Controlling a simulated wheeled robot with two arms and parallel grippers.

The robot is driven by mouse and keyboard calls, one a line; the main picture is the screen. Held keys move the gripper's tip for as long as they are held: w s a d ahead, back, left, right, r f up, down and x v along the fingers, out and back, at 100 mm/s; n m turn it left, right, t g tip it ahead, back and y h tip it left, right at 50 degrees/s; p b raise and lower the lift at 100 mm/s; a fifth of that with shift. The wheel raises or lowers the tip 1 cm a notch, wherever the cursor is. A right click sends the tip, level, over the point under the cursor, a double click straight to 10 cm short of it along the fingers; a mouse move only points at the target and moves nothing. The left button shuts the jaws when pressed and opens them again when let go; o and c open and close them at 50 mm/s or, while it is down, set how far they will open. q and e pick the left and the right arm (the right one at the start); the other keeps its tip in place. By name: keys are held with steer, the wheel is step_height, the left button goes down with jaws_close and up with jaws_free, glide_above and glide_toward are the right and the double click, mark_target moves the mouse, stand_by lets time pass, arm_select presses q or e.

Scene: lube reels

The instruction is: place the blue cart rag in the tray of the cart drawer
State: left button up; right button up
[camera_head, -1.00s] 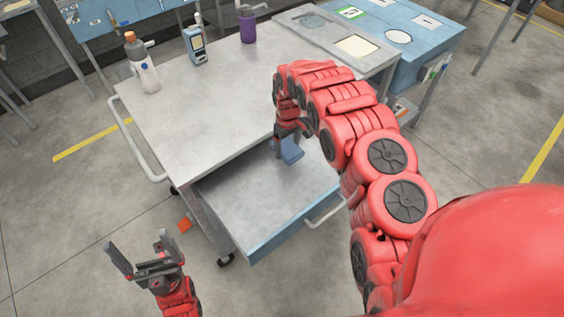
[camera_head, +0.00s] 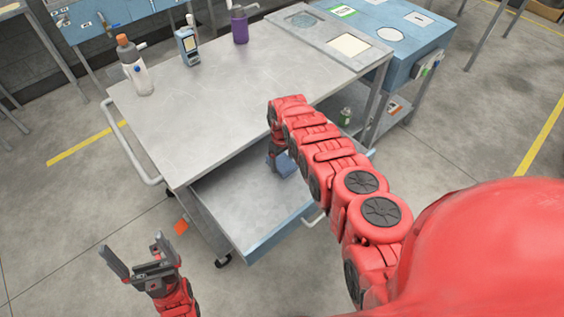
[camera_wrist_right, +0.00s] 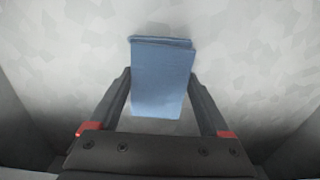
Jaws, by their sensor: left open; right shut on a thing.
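The blue cart rag (camera_head: 287,166) is a small folded cloth inside the open cart drawer (camera_head: 236,205), towards its right. It also shows in the right wrist view (camera_wrist_right: 160,85), between the two fingers. My right gripper (camera_wrist_right: 160,77) is shut on it, and the pale grey tray floor lies close beneath. Whether the rag touches the floor I cannot tell. In the head view my right arm partly hides the right gripper and the drawer's right side. My left gripper (camera_head: 134,247) is open and empty, left of the drawer and apart from the cart.
The grey cart top (camera_head: 215,105) carries a clear bottle with an orange cap (camera_head: 135,68), a blue handheld device (camera_head: 188,45) and a purple bottle (camera_head: 239,25). A blue bench (camera_head: 420,45) stands at the right. An orange piece (camera_head: 181,226) is beside the drawer.

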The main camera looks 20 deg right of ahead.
steer(key=shift+r, duration=0.1)
steer(key=o, duration=1.2)
steer(key=shift+f, duration=0.2)
steer(key=shift+c, duration=0.2)
steer(key=shift+r, duration=0.1)
